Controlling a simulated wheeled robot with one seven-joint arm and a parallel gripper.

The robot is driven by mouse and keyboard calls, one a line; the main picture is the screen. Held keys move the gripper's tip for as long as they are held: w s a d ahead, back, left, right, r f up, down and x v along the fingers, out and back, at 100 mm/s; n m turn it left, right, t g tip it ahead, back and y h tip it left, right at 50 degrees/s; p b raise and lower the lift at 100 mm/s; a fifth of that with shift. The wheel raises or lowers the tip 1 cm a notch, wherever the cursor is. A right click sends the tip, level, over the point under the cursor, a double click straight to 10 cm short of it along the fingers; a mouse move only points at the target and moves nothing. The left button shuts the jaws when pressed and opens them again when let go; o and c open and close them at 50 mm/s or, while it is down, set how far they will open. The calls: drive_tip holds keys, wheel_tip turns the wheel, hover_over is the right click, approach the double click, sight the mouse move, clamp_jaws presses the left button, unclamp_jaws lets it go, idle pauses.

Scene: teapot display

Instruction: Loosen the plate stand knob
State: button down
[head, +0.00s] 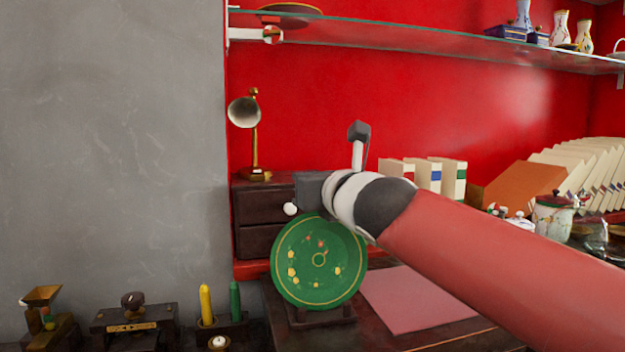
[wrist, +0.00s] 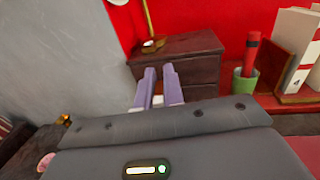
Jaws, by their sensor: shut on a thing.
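A green plate (head: 345,265) with a gold rim and small painted flowers stands upright on a dark stand (head: 322,315). My gripper reaches in from the right, just above the plate's upper edge. A small round white thing (head: 290,208) shows at its left end; I cannot tell if it is a knob or part of the gripper. In the wrist view my fingers (wrist: 158,84) are close together with something pale (wrist: 158,100) between them. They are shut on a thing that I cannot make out. No stand knob can be clearly made out.
Dark drawers (head: 262,208) with a brass lamp (head: 254,130) stand behind. A pink mat (head: 415,300) lies right of the plate. Candles (head: 206,303) stand at the lower left. A glass shelf (head: 420,42) runs above. In the wrist view a green cup (wrist: 244,85) holds a red item.

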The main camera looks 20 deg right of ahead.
drive_tip(key=shift+s+a+n+g+y, duration=0.1)
drive_tip(key=shift+n+g+y, duration=0.35)
drive_tip(key=shift+n+y, duration=0.5)
drive_tip(key=shift+w+a+n+g+y, duration=0.15)
drive_tip(key=shift+n+g+y, duration=0.4)
drive_tip(key=shift+y, duration=0.75)
drive_tip(key=shift+s+a+n+g+y, duration=0.15)
drive_tip(key=shift+n+g+y, duration=0.25)
drive_tip(key=shift+n+y, duration=0.6)
drive_tip(key=shift+g+y, duration=0.3)
drive_tip(key=shift+y, duration=0.25)
drive_tip(key=c, duration=1.5)
unclamp_jaws()
drive_tip(key=shift+c, duration=0.2)
drive_tip(key=shift+s, duration=0.1)
drive_tip(key=v, duration=0.7)
drive_tip(key=shift+s+d+b, duration=0.3)
drive_tip(key=shift+b, duration=0.05)
